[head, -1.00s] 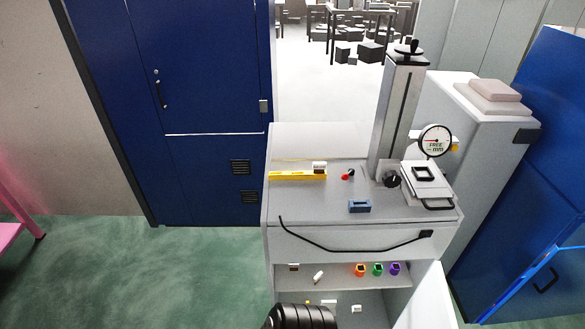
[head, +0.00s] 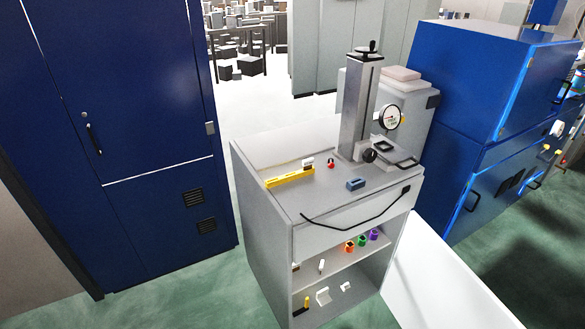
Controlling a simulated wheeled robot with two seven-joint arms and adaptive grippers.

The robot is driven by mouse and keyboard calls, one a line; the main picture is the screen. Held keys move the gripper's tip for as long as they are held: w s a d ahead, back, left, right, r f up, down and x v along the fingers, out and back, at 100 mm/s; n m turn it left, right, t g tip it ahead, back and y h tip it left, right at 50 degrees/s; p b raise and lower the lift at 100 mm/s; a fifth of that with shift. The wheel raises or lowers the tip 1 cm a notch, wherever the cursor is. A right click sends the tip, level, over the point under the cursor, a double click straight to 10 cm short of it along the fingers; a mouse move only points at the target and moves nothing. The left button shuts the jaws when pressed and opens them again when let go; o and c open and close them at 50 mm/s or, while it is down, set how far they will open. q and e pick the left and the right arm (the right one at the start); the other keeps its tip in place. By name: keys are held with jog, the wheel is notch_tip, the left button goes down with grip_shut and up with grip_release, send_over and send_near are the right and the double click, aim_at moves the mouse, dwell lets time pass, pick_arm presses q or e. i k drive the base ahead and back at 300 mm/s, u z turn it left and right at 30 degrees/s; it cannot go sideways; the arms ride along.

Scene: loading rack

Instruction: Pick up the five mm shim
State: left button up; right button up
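I cannot tell which item is the five mm shim; no thickness marking is readable. Small loose parts sit inside the open grey cabinet (head: 262,235). On its upper shelf are an orange piece (head: 349,246), a green piece (head: 362,243) and a purple piece (head: 374,235) at the right, and a small white piece (head: 321,266) at the left. Below lie a white angled piece (head: 322,296), a smaller white piece (head: 345,287) and a yellow-and-black item (head: 305,303). Neither of my grippers is in view.
A white door (head: 440,280) stands open at the right. Green floor is clear at lower left.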

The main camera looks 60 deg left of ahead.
aim_at(307, 163)
jog(key=u, duration=2.4)
jog(key=i, duration=0.45)
